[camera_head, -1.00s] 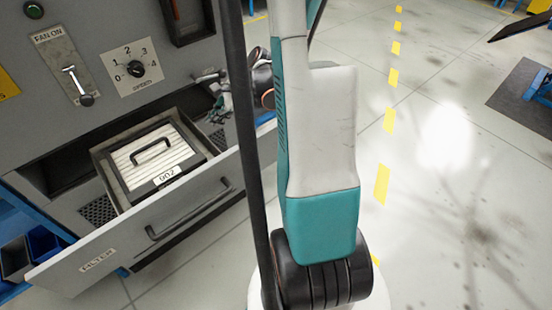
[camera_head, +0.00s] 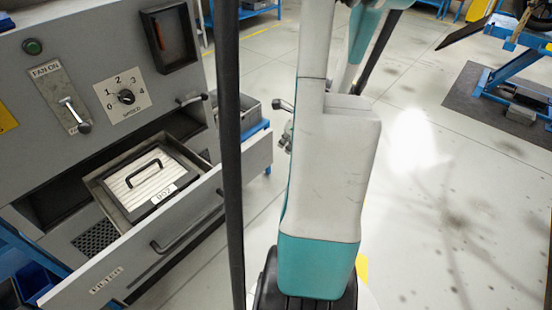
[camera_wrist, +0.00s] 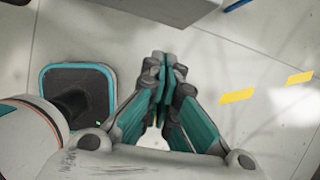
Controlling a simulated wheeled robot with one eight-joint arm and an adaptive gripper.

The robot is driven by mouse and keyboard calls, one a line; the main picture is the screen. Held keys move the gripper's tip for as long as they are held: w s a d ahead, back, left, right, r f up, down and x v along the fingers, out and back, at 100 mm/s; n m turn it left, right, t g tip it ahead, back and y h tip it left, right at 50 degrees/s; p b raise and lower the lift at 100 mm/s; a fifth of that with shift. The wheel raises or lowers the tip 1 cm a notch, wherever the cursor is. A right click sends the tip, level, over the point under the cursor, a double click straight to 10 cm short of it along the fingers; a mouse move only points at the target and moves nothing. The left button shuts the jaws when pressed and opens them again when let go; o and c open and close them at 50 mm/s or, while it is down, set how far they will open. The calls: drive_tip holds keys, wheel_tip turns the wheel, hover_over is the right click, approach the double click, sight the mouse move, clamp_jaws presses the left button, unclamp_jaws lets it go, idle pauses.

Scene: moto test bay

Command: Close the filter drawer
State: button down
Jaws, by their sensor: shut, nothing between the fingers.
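The grey filter drawer (camera_head: 185,228) stands pulled out of the cabinet at the left of the head view. Its front has a dark bar handle and a label at the left end. Inside sits a pale ribbed filter (camera_head: 150,180) with a black handle and a number tag. My gripper (camera_wrist: 165,62) is shut and empty in the wrist view, over the floor. In the head view my arm hides most of it; a small part seems to show beyond the drawer's right end. A grey edge at the top of the wrist view cannot be identified surely.
The cabinet face (camera_head: 40,120) carries a fan lever (camera_head: 75,113) and a speed dial (camera_head: 126,97). Blue bins (camera_head: 35,280) stand at lower left. A blue lift (camera_head: 510,80) stands on a dark mat at far right. The floor between is clear.

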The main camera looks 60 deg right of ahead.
drive_tip(key=w+d+r+b+x, duration=0.1)
drive_tip(key=b+x, duration=0.4)
drive_tip(key=x, duration=0.6)
drive_tip(key=shift+w+m, duration=0.4)
drive_tip(key=shift+w, duration=0.15)
drive_tip(key=shift+f, duration=0.15)
